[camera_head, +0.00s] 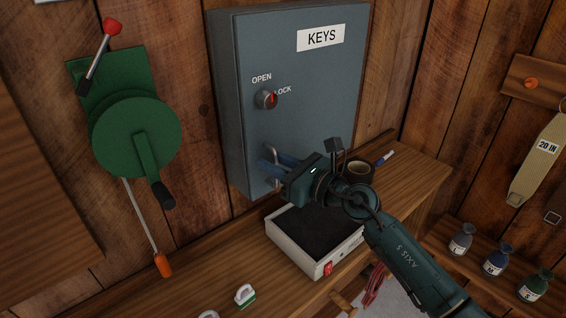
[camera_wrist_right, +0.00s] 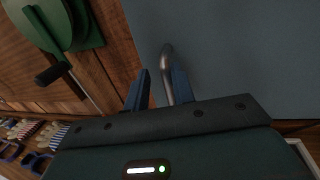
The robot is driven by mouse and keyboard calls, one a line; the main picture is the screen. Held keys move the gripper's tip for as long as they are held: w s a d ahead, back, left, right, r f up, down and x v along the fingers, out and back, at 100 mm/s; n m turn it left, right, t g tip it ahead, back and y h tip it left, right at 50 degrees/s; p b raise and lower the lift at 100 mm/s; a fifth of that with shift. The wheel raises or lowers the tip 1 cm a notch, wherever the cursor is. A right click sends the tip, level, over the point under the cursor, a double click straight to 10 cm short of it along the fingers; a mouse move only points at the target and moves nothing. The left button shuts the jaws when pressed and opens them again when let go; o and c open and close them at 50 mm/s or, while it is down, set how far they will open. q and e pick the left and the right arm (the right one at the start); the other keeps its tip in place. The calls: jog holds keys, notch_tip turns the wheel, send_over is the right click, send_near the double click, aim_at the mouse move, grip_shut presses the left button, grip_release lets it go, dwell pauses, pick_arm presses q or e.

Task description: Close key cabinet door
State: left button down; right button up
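The grey key cabinet (camera_head: 310,110) hangs on the plank wall with a "KEYS" label on its door. I see no gap between door and body, so the door looks closed or nearly so. The metal bar handle (camera_head: 274,157) is low on the door. My right gripper (camera_head: 270,170) is at the handle. In the right wrist view its blue fingers are apart, with the handle (camera_wrist_right: 167,72) between them, nearer the right finger. My left gripper is out of view.
A white box with a dark top (camera_head: 293,253) stands on the wooden shelf below the cabinet. A dark cup (camera_head: 359,170) is beside my right gripper. A green crank winch (camera_head: 137,135) is on the left wall. Several bottles (camera_head: 495,260) stand at lower right.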

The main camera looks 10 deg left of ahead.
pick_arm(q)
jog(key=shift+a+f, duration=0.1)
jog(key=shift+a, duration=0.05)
pick_arm(e)
jog(key=shift+o, duration=1.3)
jog(key=shift+s+a+g, duration=0.3)
jog(key=shift+a, duration=0.25)
jog(key=shift+d, duration=0.1)
